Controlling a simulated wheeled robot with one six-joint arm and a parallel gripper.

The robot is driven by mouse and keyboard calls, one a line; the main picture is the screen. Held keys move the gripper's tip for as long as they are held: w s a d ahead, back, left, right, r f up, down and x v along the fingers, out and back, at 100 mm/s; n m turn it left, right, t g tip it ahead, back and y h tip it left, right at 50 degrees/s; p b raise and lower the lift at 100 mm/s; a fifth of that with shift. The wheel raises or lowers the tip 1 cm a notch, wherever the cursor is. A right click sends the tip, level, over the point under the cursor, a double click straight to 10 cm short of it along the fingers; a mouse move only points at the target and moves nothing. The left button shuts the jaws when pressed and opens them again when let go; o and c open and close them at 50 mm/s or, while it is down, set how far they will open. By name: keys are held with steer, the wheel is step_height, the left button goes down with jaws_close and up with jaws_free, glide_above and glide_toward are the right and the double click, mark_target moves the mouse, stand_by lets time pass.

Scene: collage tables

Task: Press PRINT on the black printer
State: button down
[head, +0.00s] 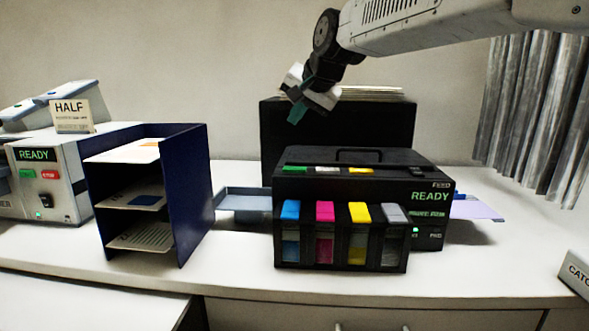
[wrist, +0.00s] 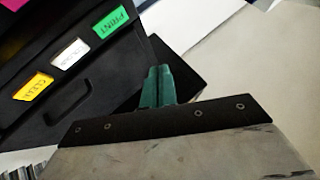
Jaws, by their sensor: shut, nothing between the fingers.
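The black printer (head: 330,186) stands on the white counter, with a green READY display on its front right. In the wrist view its top panel (wrist: 60,110) shows a green PRINT button (wrist: 109,22), a white button (wrist: 70,54) and a yellow CLEAR button (wrist: 33,86). The green button also shows in the head view (head: 296,170) at the left of the printer's top. My gripper (head: 297,112) is shut and empty, above and behind the green button in the head view. In the wrist view its green fingertips (wrist: 157,84) are apart from the PRINT button, below and right of it.
Four-coloured ink tanks (head: 340,235) sit on the printer's front. A dark blue shelf rack (head: 193,195) and a grey READY machine (head: 45,185) stand to the left. A tall black box (head: 340,130) with papers on top stands behind the printer.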

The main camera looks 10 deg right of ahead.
mark_target(297, 169)
steer(key=shift+f, duration=0.1)
steer(key=shift+f, duration=4.35)
steer(key=shift+f, duration=0.4)
